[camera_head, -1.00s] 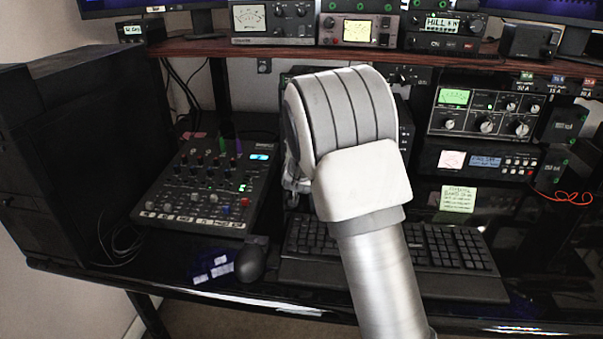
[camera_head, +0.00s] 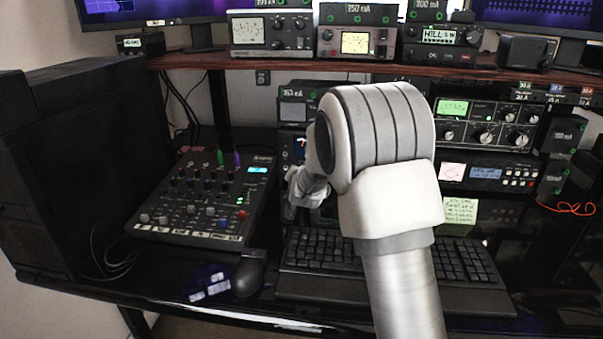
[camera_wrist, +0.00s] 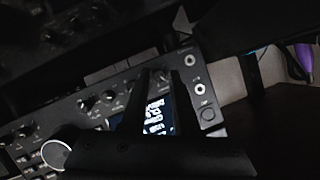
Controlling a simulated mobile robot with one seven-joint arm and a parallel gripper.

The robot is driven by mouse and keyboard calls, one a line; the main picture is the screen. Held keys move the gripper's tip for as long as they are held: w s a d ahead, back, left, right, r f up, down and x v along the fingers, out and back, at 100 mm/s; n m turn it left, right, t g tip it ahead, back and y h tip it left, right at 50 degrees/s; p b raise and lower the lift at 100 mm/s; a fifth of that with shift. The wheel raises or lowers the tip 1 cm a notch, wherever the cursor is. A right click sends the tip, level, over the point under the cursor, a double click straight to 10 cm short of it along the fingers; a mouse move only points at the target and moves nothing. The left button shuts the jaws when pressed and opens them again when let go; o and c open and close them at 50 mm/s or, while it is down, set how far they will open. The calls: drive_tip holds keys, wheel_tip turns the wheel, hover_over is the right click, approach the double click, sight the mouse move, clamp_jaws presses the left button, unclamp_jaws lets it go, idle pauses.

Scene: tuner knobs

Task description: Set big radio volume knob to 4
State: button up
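In the wrist view a black radio front panel (camera_wrist: 212,112) runs diagonally, with a lit screen (camera_wrist: 157,117), several small dark knobs (camera_wrist: 107,97), jacks at the right and a large pale-ringed knob (camera_wrist: 57,154) at lower left. I cannot tell which knob is the volume knob; no marking is readable. My gripper's two dark fingers (camera_wrist: 160,82) stand apart in front of the screen, with nothing visible between them. In the head view my gripper (camera_head: 300,195) is mostly hidden behind my arm, near the dark equipment stack (camera_head: 293,110) at the centre.
A mixer (camera_head: 205,200) lies left of my arm. A keyboard (camera_head: 325,265) and a mouse (camera_head: 248,276) are in front. A wooden shelf (camera_head: 240,63) with meters runs above. More radio gear (camera_head: 485,125) stands to the right.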

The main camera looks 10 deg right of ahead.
drive_tip(key=shift+o, duration=1.3)
drive_tip(key=p+v, duration=0.4)
drive_tip(key=v, duration=1.3)
drive_tip(key=shift+s, duration=0.2)
